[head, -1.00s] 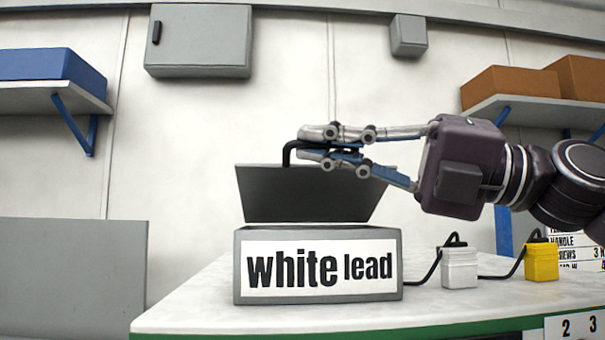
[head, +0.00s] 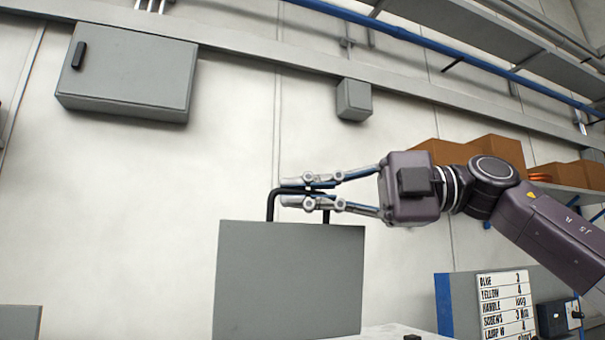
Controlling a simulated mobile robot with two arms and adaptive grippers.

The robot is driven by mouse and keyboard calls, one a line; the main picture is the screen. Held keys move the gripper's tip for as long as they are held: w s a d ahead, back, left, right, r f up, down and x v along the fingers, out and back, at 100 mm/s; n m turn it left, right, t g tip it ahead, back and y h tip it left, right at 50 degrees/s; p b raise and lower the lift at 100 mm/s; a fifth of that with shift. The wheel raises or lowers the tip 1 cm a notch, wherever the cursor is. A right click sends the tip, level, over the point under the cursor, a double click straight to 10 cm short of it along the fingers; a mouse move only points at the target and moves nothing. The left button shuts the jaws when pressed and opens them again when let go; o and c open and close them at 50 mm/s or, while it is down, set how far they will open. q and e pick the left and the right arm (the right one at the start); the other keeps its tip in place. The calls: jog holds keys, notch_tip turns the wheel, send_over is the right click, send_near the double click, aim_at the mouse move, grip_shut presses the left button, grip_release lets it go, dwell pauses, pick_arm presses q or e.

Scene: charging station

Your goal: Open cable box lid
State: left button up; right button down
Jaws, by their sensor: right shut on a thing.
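The cable box lid (head: 288,283) is a flat grey panel standing nearly upright at the lower middle of the head view. A black handle (head: 271,207) rises from its top edge. My right gripper (head: 290,192) comes in from the right and is shut on the handle's top bar. The box body and its "white lead" label are out of view below the lid or the frame edge. My left gripper is not in view.
A sign with lettering (head: 506,305) stands at the right beyond the table (head: 390,330). A grey wall cabinet (head: 128,70) and a small wall box (head: 354,100) hang above. Brown boxes (head: 497,152) sit on a right shelf. The wall behind the lid is clear.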

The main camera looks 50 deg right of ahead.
jog(key=shift+w+d+m+g+p, duration=0.1)
jog(key=shift+w+d+m+g, duration=0.1)
jog(key=shift+w+d+m, duration=0.45)
jog(key=shift+w+d+m+g+p, duration=0.2)
jog(key=shift+w+d+m, duration=0.1)
jog(key=shift+w, duration=0.65)
jog(key=shift+w+d+m+g+p, duration=0.1)
jog(key=shift+w+d+m+g, duration=0.1)
jog(key=shift+w+d+m, duration=0.45)
jog(key=shift+w+a, duration=0.15)
jog(key=shift+a, duration=0.05)
jog(key=c, duration=2.1)
grip_release()
jog(key=v, duration=1.2)
jog(key=shift+r, duration=0.1)
